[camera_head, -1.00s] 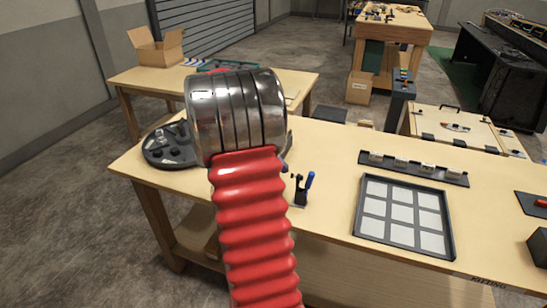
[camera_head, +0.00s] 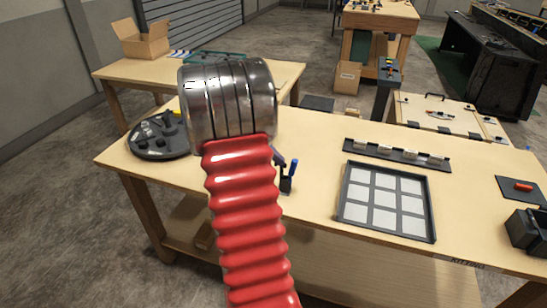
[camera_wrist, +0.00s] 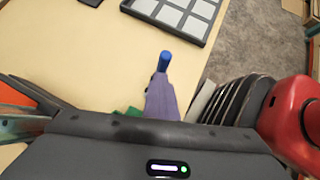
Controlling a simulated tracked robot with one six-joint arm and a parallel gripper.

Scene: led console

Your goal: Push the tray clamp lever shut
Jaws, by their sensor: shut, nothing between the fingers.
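The tray clamp is a small black toggle clamp with a blue-handled lever (camera_head: 294,169). It stands on the bench left of the grid tray (camera_head: 386,201), and its lever points up. In the wrist view the blue handle (camera_wrist: 165,60) shows just beyond my fingertips; most of the clamp body is hidden behind them. My gripper (camera_head: 279,157) is shut and empty, mostly hidden behind my arm in the head view. Its closed grey-purple fingers (camera_wrist: 161,88) show in the wrist view. The fingertips are very close to the lever; I cannot tell whether they touch it.
A round dark fixture (camera_head: 160,138) sits at the bench's left end. A black strip with several pale blocks (camera_head: 397,153) lies behind the tray. A dark pad with a red piece (camera_head: 522,188) and a black box (camera_head: 528,232) are at the right. The bench between clamp and tray is clear.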

